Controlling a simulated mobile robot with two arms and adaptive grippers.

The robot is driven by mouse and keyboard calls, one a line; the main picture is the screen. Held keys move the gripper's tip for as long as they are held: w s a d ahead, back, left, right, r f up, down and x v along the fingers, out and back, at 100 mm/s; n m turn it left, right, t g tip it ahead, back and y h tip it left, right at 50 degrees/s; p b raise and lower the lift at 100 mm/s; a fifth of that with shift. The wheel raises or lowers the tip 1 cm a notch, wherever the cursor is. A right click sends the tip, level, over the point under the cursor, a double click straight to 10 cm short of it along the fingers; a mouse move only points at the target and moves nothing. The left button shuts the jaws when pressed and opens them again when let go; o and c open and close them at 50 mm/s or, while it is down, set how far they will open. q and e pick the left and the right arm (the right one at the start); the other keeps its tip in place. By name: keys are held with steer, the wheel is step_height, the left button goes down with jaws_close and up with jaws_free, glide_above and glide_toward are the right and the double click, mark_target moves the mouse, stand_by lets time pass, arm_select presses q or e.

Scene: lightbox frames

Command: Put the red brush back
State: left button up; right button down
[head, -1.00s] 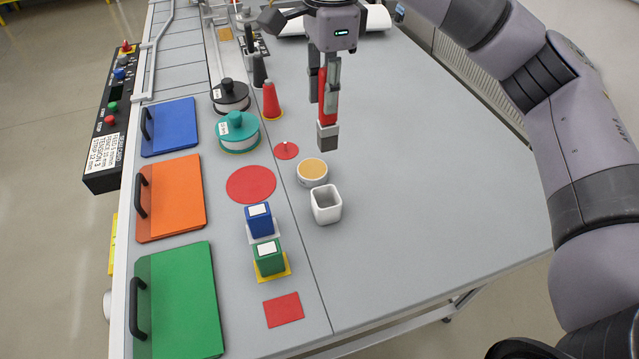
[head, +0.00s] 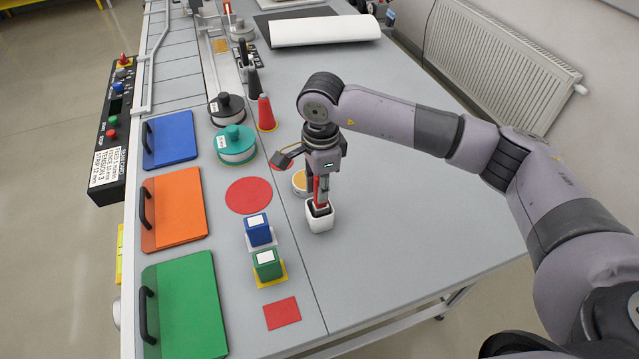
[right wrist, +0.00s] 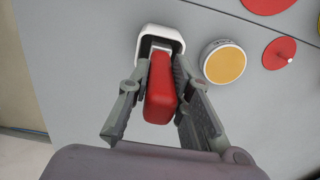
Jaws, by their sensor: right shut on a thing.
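The red brush (head: 317,190) is upright, with its lower end inside the mouth of the white square cup (head: 320,222). My right gripper (head: 320,200) is shut on the brush, just above the cup. In the right wrist view the red handle (right wrist: 161,95) lies between the two fingers, and its far end reaches into the white cup (right wrist: 176,37). The brush's lower end is hidden in the cup, so I cannot tell whether it touches the bottom. My left gripper is not in view.
A round tan-topped tin (right wrist: 224,63) stands close beside the cup. A blue block (head: 258,232) and a green block (head: 267,266) stand to the left. A red disc (head: 249,195) and a red square (head: 282,313) mark the table. The table right of the cup is clear.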

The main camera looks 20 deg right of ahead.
steer(key=shift+f, duration=0.4)
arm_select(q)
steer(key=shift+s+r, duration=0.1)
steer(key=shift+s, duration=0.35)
arm_select(e)
steer(key=shift+f+b, duration=0.25)
steer(key=shift+b, duration=0.1)
steer(key=c, duration=1.4)
jaws_free()
steer(key=shift+r, duration=0.1)
steer(key=shift+c, duration=0.2)
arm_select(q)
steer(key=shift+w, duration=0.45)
